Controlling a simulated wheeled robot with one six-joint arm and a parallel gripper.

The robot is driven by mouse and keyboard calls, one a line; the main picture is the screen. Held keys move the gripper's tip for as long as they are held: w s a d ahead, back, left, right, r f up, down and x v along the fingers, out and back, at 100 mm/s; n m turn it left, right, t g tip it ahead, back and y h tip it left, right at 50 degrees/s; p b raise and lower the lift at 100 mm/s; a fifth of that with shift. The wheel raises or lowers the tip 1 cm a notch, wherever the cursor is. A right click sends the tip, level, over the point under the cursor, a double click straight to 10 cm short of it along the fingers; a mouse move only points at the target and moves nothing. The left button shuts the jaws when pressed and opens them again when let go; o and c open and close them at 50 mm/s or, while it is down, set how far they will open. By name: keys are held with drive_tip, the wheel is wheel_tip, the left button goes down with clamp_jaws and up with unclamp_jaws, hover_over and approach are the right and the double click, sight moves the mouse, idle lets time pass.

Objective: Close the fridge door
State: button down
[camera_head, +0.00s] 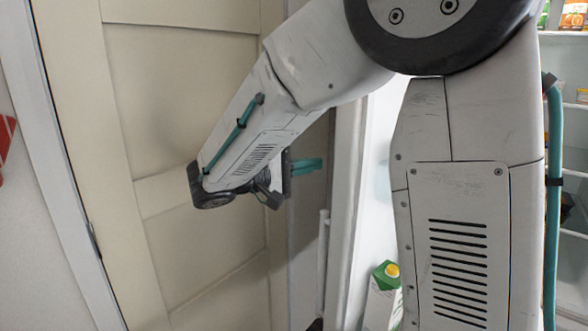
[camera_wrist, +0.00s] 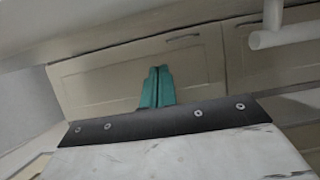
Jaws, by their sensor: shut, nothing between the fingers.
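The fridge door (camera_head: 347,200) stands open in the head view, seen nearly edge-on. Its inner side, facing right, holds a green-and-white carton (camera_head: 384,285) low down. A pale vertical handle (camera_head: 322,262) is on its outer, left side. My gripper (camera_head: 308,166) is at the door's outer side, above the handle, with its teal fingers pointing right. Whether they touch the door cannot be told. The wrist view shows the fingers (camera_wrist: 157,87) together and empty. A white bar (camera_wrist: 278,30) at upper right there may be the handle.
The lit fridge interior has shelves (camera_head: 573,174) with food at the right, partly hidden by my arm. A beige panelled door or wall (camera_head: 185,100) stands close on the left. Beige cupboards (camera_wrist: 205,65) fill the wrist view's background.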

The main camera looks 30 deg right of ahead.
sight(337, 167)
drive_tip(key=shift+s+d, duration=2.05)
drive_tip(key=shift+s, duration=0.05)
